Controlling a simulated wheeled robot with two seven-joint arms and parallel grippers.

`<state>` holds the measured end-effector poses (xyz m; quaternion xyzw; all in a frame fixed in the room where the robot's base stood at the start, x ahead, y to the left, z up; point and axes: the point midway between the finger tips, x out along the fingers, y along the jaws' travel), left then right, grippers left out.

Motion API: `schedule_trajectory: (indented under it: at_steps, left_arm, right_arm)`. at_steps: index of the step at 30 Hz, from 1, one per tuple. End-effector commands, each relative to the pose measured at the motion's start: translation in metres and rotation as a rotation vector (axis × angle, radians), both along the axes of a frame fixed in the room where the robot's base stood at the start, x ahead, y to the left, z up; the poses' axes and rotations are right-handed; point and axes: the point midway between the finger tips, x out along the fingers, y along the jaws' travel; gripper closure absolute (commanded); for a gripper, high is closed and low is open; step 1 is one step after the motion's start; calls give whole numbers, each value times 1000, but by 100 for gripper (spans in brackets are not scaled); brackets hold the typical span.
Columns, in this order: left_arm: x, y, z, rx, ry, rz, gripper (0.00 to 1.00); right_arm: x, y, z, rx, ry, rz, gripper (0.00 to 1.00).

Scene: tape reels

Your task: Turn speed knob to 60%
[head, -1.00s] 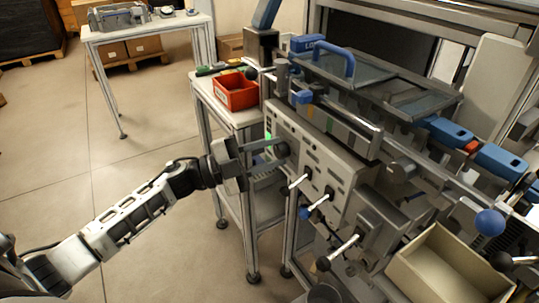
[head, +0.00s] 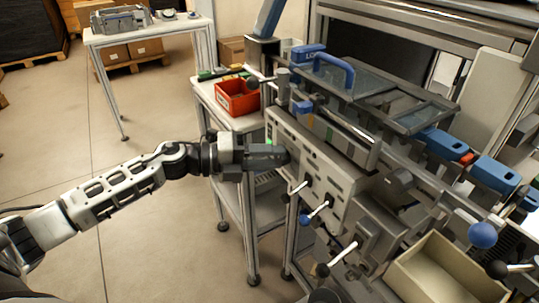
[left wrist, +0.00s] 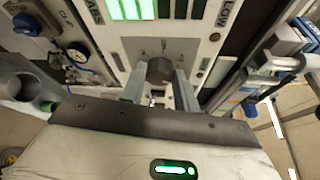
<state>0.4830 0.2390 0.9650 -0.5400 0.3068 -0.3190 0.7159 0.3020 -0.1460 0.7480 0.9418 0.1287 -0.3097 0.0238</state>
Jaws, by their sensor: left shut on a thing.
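The speed knob is a dark round knob (left wrist: 160,70) on the light front panel (left wrist: 190,47), with small scale marks around it in the left wrist view. My left gripper (head: 284,155) is at the left part of the machine's front panel (head: 312,160) in the head view. In the left wrist view its fingers (left wrist: 159,78) stand on both sides of the knob and are shut on it. The gripper hides the knob in the head view. The knob's pointer and exact setting cannot be read. My right gripper is not in view.
A lit green display (left wrist: 130,9) is above the knob. Black-tipped levers (head: 299,188) and a blue-tipped one (head: 304,215) stick out right of my gripper. A red bin (head: 238,97) is on the side table behind. A beige box (head: 440,275) is at lower right.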

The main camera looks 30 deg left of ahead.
Motion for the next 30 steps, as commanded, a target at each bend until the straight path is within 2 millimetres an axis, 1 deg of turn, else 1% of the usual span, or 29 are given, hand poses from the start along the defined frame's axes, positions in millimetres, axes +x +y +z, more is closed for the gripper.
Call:
schedule_trajectory:
  at_steps: [7, 20, 21, 23, 30]
  left_arm:
    - [0, 0, 0, 50, -27, -1, 92]
    - [0, -1, 0, 57, -32, -1, 92]
    - [0, -1, 0, 57, -32, -1, 64]
    - [0, -1, 0, 56, -31, -1, 48]
    - [0, 0, 0, 56, -32, -1, 48]
  right_arm:
    - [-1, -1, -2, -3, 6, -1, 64]
    - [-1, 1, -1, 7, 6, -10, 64]
    - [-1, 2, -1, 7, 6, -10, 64]
    - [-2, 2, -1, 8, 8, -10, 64]
    - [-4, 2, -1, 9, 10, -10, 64]
